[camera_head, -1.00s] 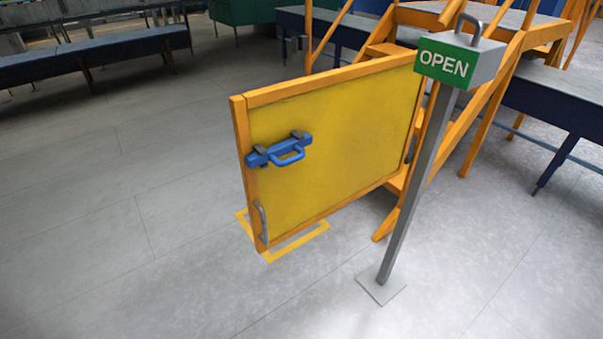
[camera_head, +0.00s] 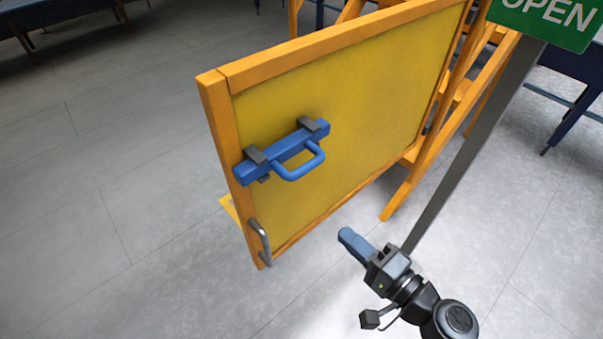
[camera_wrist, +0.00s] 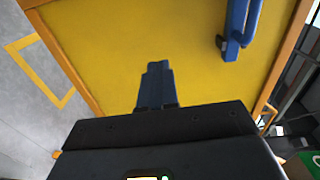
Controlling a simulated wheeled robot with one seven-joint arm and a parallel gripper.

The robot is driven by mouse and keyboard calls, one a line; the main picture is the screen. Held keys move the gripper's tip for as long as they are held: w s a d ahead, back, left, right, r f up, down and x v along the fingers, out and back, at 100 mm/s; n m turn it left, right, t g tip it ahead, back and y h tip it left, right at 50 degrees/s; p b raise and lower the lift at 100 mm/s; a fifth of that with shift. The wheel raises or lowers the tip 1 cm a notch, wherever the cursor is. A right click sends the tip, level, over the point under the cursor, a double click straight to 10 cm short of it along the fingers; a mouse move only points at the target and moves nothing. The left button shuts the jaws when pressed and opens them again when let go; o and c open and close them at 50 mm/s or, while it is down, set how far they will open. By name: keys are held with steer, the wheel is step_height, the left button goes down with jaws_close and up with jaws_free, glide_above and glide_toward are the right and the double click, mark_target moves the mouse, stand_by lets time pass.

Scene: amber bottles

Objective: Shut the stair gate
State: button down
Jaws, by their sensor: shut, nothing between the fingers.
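The stair gate (camera_head: 350,110) is a yellow panel in an orange frame, swung out from the stairs, which stand behind its right end. A blue sliding bolt with a loop handle (camera_head: 290,152) is mounted near its free left edge. A grey pull handle (camera_head: 260,243) sits lower on that edge. My gripper (camera_head: 347,238) is shut and empty, in front of the panel, lower right of the bolt and apart from the grey handle. In the wrist view my gripper's fingers (camera_wrist: 154,75) point at the yellow panel (camera_wrist: 140,40), with the blue bolt (camera_wrist: 237,25) at upper right.
A grey post (camera_head: 465,150) with a green OPEN sign (camera_head: 545,18) stands to the right, close to my arm. Yellow floor marking (camera_head: 228,205) shows under the gate's free edge. Grey floor (camera_head: 110,200) is clear to the left. Dark benches (camera_head: 60,14) stand far back.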

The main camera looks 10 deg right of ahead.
steer(key=w, duration=0.2)
steer(key=p, duration=0.1)
glide_above(299, 189)
steer(key=s, duration=0.4)
steer(key=shift+a+r, duration=0.1)
steer(key=shift+r, duration=0.2)
steer(key=shift+w+a, duration=0.1)
steer(key=shift+w, duration=0.05)
